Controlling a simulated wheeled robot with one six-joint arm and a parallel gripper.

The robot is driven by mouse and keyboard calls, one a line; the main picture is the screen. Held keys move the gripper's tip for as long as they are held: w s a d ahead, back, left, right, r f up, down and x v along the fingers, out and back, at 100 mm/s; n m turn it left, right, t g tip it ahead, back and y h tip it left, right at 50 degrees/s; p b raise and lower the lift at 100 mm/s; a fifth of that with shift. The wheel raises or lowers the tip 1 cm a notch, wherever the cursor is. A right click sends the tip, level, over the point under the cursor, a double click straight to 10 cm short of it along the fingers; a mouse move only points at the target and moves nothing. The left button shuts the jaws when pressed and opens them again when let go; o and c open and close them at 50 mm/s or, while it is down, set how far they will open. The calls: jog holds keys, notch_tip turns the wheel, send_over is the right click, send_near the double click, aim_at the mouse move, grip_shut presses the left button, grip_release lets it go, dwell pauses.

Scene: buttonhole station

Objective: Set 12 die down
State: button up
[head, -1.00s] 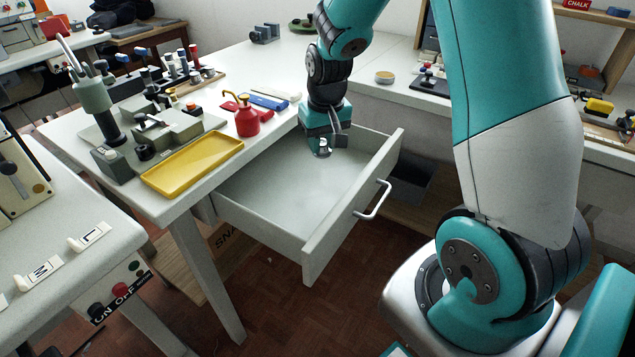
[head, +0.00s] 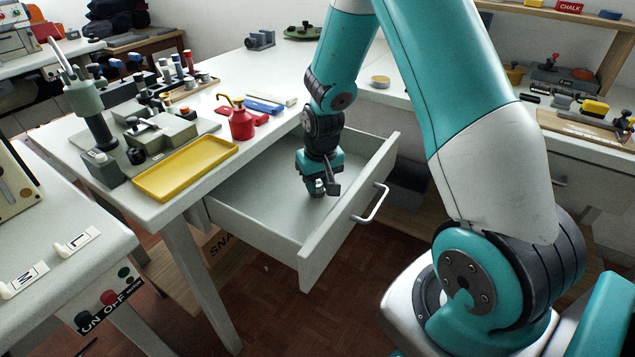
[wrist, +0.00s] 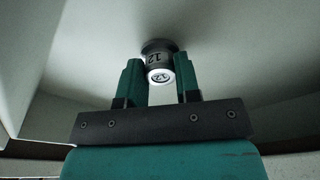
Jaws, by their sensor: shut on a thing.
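The 12 die is a small dark grey cylinder with a pale end, both marked "12"; it shows in the wrist view (wrist: 158,62). My gripper (wrist: 160,82) is shut on it, with a green finger on each side. In the head view my gripper (head: 317,190) points down inside the open drawer (head: 262,207), near its middle. The die is mostly hidden behind the fingers there. I cannot tell whether the die touches the drawer floor.
The drawer's front panel with its white handle (head: 372,203) stands at the right. A yellow tray (head: 187,167) and a red oil can (head: 241,121) are on the table to the left. The drawer floor around my gripper is clear.

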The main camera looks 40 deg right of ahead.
aim_at(321, 195)
jog(key=o, duration=1)
jog(key=shift+f, duration=0.1)
notch_tip(321, 195, up, 12)
jog(key=s+p, duration=0.1)
jog(key=p, duration=0.1)
jog(key=s+a+r+n+y, duration=0.1)
jog(key=s+a+r+n, duration=0.1)
jog(key=s+a+r, duration=0.35)
jog(key=s+a+r+n+y, duration=0.2)
jog(key=a+r, duration=0.1)
jog(key=a, duration=0.5)
jog(key=s+a+r+n, duration=0.2)
jog(key=s+a+n, duration=0.1)
jog(key=s, duration=0.4)
jog(key=s+a+r+n+g+y, duration=0.1)
jog(key=s+a+r+n, duration=0.1)
jog(key=s+a, duration=0.4)
jog(key=shift+s+r+n+y, duration=0.15)
jog(key=shift+s+n+y, duration=0.2)
jog(key=shift+n, duration=0.15)
jog(key=shift+a, duration=0.1)
